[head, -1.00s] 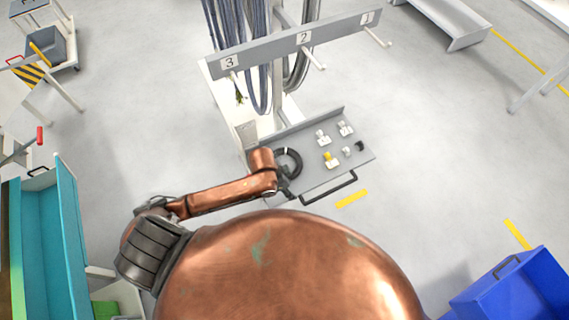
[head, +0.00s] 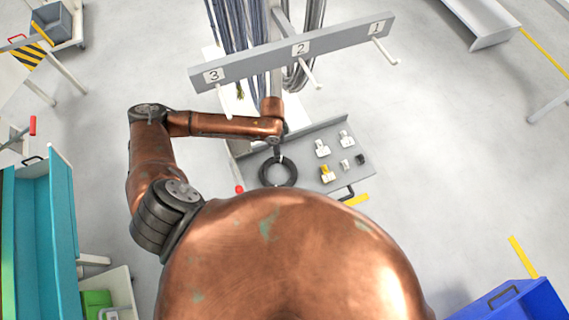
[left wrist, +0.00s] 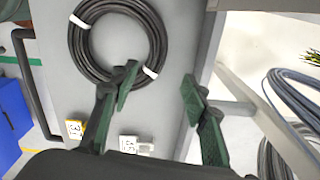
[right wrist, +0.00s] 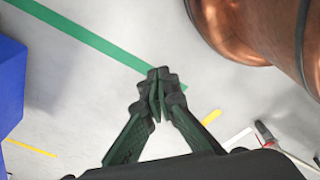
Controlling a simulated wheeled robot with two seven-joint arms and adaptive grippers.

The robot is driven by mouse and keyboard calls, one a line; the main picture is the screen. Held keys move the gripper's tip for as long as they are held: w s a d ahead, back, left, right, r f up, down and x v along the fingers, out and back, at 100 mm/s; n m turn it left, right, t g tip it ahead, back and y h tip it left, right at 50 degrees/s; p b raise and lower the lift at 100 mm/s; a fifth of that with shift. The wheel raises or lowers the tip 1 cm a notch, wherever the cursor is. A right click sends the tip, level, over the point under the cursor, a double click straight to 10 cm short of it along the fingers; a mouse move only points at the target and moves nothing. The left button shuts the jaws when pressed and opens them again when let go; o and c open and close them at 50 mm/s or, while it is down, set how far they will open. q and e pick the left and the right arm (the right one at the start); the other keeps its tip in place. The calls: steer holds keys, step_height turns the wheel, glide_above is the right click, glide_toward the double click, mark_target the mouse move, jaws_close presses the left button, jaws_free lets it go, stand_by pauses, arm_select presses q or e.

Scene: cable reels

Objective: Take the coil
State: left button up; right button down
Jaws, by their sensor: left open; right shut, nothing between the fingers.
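The coil (head: 292,171) is a black ring with white bands. It lies flat at the left end of a grey tray (head: 312,186) on the rack. In the left wrist view the coil (left wrist: 158,36) is at top centre. My left gripper (head: 278,153) is at the coil's far edge. In the left wrist view my left gripper (left wrist: 160,84) is open; one finger overlaps the coil's rim and the other is over the tray's edge. I cannot tell its height above the tray. My right gripper (right wrist: 156,88) is shut and empty above the floor, away from the coil.
White connectors (head: 322,148) and a yellow one (head: 327,174) sit right of the coil. A numbered rail (head: 290,53) with pegs and hanging cables (head: 245,40) stands behind the tray. A blue bin (head: 515,303) is at lower right. Floor right of the rack is clear.

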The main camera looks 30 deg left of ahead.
mark_target(285, 161)
arm_select(q)
steer(key=f, duration=0.3)
steer(key=shift+s+d+f, duration=0.1)
steer(key=shift+s+f, duration=0.2)
steer(key=shift+s, duration=0.05)
step_height(285, 161, down, 3)
steer(key=shift+r+p, duration=0.2)
steer(key=shift+p, duration=0.1)
steer(key=shift+f, duration=0.5)
steer(key=c, duration=0.7)
jaws_close()
arm_select(e)
steer(key=s, duration=0.3)
steer(key=shift+s+r, duration=0.2)
steer(key=shift+s, duration=0.15)
